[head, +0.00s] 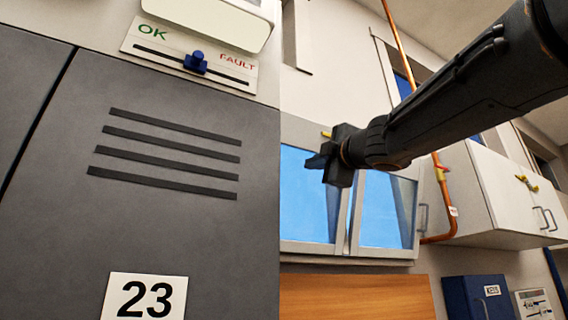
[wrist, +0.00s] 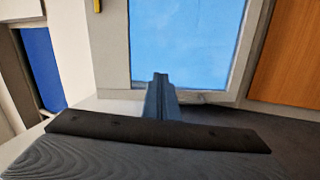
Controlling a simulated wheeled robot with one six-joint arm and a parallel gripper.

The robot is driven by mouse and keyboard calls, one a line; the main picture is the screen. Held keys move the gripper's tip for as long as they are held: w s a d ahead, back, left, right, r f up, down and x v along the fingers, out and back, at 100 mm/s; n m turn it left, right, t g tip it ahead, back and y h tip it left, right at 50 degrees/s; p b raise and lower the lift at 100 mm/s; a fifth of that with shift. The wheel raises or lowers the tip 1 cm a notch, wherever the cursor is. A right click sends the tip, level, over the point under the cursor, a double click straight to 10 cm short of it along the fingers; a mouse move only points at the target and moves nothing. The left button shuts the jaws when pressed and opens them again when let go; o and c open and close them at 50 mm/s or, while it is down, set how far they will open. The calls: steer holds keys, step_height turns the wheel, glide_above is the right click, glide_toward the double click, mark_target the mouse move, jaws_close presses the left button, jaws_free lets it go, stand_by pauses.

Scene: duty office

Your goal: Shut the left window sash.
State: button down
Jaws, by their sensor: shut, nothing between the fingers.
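The window (head: 347,240) is on the wall right of the grey locker in the head view, with pale grey frames and blue panes. Its left sash (head: 305,195) is partly behind my gripper, and the right sash (head: 388,210) is beside it. I cannot tell how far the left sash stands open. My gripper (head: 318,164) is shut and empty, in front of the left sash's upper right part. In the wrist view the shut fingers (wrist: 160,80) overlap the lower edge of a blue pane (wrist: 190,45) with a grey frame (wrist: 245,50). Contact cannot be told. A small yellow piece (head: 326,134) shows by the window's top.
A grey locker (head: 200,230) numbered 23 fills the left. A copper pipe (head: 438,190) runs down right of the window. A white wall cabinet (head: 490,190) and a blue key box (head: 478,295) stand further right. A wooden panel (head: 355,295) is below the window.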

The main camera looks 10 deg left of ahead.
step_height(320, 180, up, 4)
steer(key=s+a+n+y, duration=0.1)
steer(key=s+n+y, duration=0.1)
steer(key=s, duration=0.1)
steer(key=p, duration=0.5)
glide_toward(283, 150)
steer(key=shift+g, duration=0.3)
steer(key=w+a, duration=0.1)
steer(key=w+a+r, duration=0.1)
steer(key=a, duration=0.1)
steer(key=w+a, duration=0.2)
steer(key=shift+w+r, duration=0.1)
steer(key=shift+r, duration=0.3)
